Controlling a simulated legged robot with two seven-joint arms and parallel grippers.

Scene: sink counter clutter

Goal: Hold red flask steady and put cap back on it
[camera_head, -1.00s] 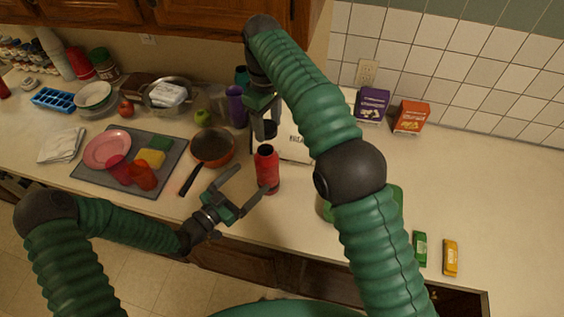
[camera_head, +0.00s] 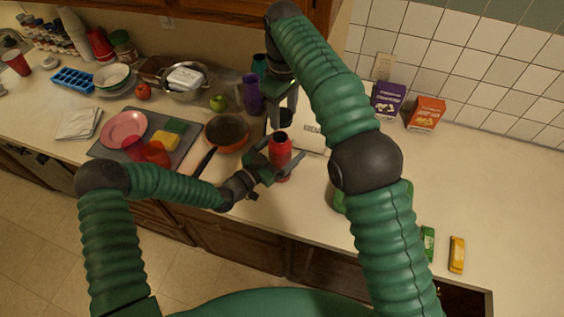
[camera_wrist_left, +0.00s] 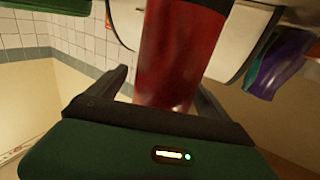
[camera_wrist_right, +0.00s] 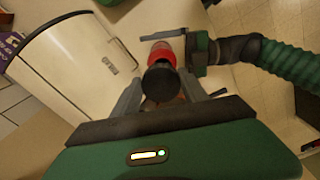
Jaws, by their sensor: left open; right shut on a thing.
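The red flask (camera_head: 281,158) stands upright on the counter near its front edge, its dark mouth uncovered. My left gripper (camera_head: 270,163) is open, its fingers on either side of the flask's body. In the left wrist view the flask (camera_wrist_left: 178,62) rises between the open fingers; contact is not clear. My right gripper (camera_head: 282,106) is shut on the black cap (camera_head: 280,118), held above the flask's mouth. In the right wrist view the cap (camera_wrist_right: 160,83) is between the fingertips, with the flask (camera_wrist_right: 160,55) partly hidden beyond it.
A pan (camera_head: 227,131) is left of the flask, its handle toward the front edge. A green object (camera_head: 339,199) is partly hidden by my right arm. Free counter lies farther right.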

